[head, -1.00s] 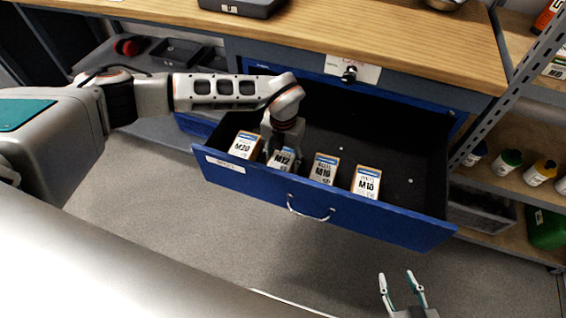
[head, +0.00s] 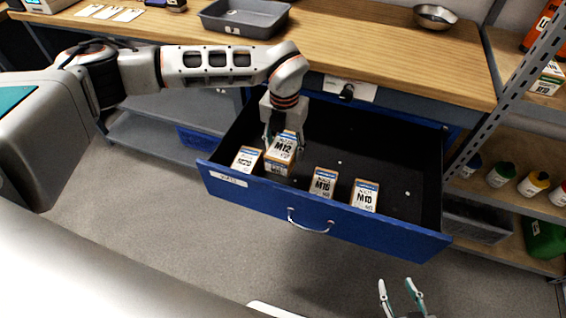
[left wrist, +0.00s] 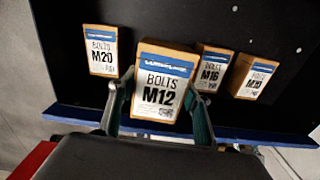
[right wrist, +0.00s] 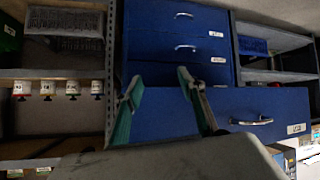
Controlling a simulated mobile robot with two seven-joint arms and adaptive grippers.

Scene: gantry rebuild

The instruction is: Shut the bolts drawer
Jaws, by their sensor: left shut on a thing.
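The blue bolts drawer (head: 270,211) is pulled open under the wooden bench, with a curved silver handle (head: 308,222) on its front. My left gripper (head: 282,140) is shut on the M12 bolts box (left wrist: 162,87) and holds it raised above the other boxes. The M20 box (head: 246,159), the M16 box (head: 323,181) and the M10 box (head: 364,195) stand along the drawer's front. My right gripper (head: 401,290) is open and empty in front of the drawer, low at the right. In the right wrist view the drawer front (right wrist: 255,108) lies beyond its fingers.
The wooden bench top (head: 380,55) carries a grey tray (head: 245,18) and a metal bowl (head: 436,16). A shelf rack with several coloured bottles (head: 533,184) stands at the right. Small white bits lie on the drawer floor, whose back and right are otherwise clear.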

